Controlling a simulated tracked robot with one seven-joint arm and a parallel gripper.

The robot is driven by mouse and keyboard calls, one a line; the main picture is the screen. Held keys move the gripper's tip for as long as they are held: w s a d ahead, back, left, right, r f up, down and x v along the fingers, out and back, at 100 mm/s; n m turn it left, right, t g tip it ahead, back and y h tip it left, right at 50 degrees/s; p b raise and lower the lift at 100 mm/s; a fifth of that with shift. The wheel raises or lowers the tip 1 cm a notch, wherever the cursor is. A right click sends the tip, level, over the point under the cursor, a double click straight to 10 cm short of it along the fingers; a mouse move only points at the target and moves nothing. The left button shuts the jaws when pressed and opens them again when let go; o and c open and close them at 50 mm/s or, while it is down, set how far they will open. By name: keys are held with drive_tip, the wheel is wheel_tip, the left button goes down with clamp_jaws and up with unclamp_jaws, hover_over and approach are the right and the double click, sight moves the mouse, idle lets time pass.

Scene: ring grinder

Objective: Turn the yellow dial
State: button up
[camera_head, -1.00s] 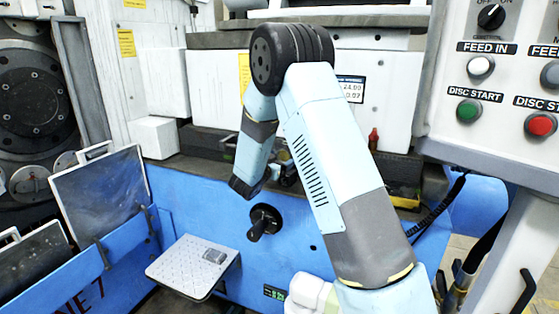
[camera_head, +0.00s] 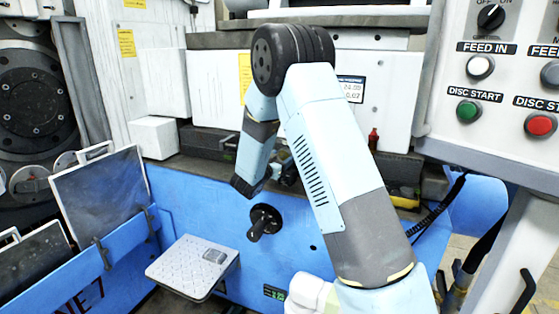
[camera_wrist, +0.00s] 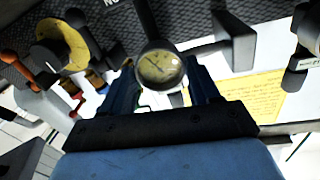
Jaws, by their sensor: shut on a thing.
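In the wrist view, a round dial with a dull yellow face (camera_wrist: 160,68) and a dark rim sits between the two dark fingers of my gripper (camera_wrist: 165,88). The gripper is shut on this dial. A dark bar runs up from the dial to the top edge of the view. A second yellow round part (camera_wrist: 62,45) with a dark grey knob lies apart from the fingers, at the upper left. In the head view, my arm reaches down in front of the machine. My forearm hides much of the place there, and the dial cannot be made out.
In the wrist view, a dark handle (camera_wrist: 235,42) stands close to the right of the fingers, and levers with orange ends stand at left. In the head view, a black crank (camera_head: 263,222) on the blue panel lies just below my wrist. A control box (camera_head: 490,90) stands at right.

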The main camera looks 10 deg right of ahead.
drive_tip(key=shift+a+m, duration=0.15)
drive_tip(key=shift+m, duration=0.15)
drive_tip(key=o, duration=1.1)
drive_tip(key=shift+c, duration=0.2)
drive_tip(key=v, duration=1.3)
drive_tip(key=shift+s+a, duration=0.2)
drive_tip(key=shift+a, duration=0.05)
